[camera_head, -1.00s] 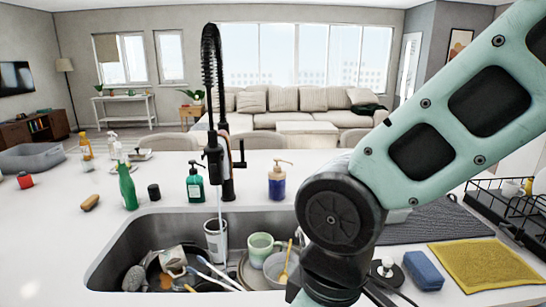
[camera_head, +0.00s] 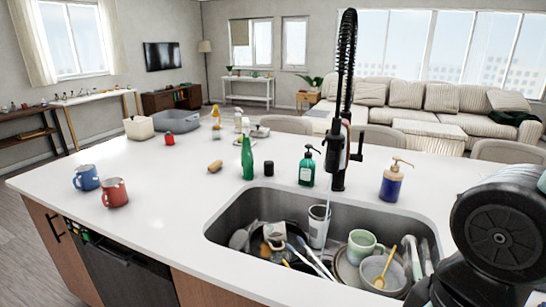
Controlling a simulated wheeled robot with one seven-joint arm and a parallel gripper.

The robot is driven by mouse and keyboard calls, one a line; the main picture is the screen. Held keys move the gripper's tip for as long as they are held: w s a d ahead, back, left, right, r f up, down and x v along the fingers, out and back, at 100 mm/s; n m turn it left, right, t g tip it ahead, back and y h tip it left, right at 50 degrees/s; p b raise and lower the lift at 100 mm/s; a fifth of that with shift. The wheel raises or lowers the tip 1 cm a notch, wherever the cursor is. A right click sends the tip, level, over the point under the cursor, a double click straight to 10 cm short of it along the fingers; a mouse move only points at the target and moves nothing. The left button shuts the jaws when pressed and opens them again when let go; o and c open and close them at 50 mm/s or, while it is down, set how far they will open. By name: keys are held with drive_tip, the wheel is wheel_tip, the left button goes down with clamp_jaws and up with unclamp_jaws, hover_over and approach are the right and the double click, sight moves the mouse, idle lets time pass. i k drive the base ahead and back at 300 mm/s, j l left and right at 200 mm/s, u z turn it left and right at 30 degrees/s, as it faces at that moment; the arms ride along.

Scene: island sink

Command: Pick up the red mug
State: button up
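The red mug (camera_head: 115,192) stands upright on the white island counter (camera_head: 145,235) at the left, near its front edge. A blue mug (camera_head: 86,177) stands just behind and to the left of it, very close. My arm shows at the right edge of the head view, in front of the sink's right side, far from the red mug. My gripper itself is not in view.
The sink (camera_head: 225,228) holds dishes, a green mug (camera_head: 361,246) and utensils under a tall black faucet (camera_head: 341,130). The counter around the red mug's right side is clear.

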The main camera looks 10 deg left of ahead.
sight(114, 189)
drive_tip(key=i+j, duration=0.1)
drive_tip(key=j, duration=0.3)
drive_tip(key=i+j, duration=0.1)
drive_tip(key=j, duration=0.35)
drive_tip(key=i+j, duration=0.1)
drive_tip(key=j, duration=0.3)
drive_tip(key=i+j+u, duration=0.1)
drive_tip(key=j, duration=0.3)
drive_tip(key=i+j, duration=0.15)
drive_tip(key=j, duration=0.25)
drive_tip(key=i+j, duration=0.1)
drive_tip(key=j, duration=0.3)
drive_tip(key=i+j, duration=0.15)
drive_tip(key=j, duration=0.3)
drive_tip(key=i+j, duration=0.1)
drive_tip(key=j, duration=0.3)
drive_tip(key=u, duration=0.05)
